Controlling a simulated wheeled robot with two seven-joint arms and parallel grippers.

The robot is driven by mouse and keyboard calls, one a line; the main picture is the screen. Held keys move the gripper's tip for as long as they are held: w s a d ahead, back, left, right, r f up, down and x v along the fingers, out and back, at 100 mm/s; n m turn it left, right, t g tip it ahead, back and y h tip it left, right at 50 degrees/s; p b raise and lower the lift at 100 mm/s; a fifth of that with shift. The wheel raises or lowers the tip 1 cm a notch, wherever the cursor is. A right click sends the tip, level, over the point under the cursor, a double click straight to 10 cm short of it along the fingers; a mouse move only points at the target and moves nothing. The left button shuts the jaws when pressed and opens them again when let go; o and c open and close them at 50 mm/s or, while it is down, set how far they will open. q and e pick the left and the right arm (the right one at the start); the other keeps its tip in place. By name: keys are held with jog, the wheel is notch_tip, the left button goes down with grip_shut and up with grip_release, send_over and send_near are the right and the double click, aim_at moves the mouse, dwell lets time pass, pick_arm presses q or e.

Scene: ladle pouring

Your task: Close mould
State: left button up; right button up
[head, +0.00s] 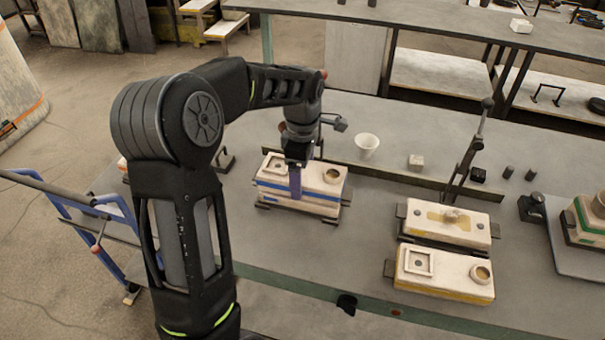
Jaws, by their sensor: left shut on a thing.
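A pale block-shaped mould (327,188) with a blue band stands on the table left of centre in the head view. Its upper half has a square basin and a round cup on top and sits on or just over the lower half (322,208); I cannot tell if a thin gap is left. My left gripper (296,172) points down over its middle and is shut on the upper half, with a purple finger against the front face. The far finger is hidden. My right gripper is out of view.
To the right, an open mould half with a yellow patch (447,222) lies behind a half with basin and cup (445,272). A white cup (367,145) and a small block (416,162) stand behind. An upright lever (467,155) rises beside them. Another mould (590,222) stands far right.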

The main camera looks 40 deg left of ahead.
pick_arm(q)
jog(key=shift+f+b, duration=0.3)
jog(key=shift+f, duration=0.1)
dwell(0.3)
jog(key=o, duration=1.9)
jog(key=shift+o, duration=0.5)
jog(key=shift+f, duration=0.1)
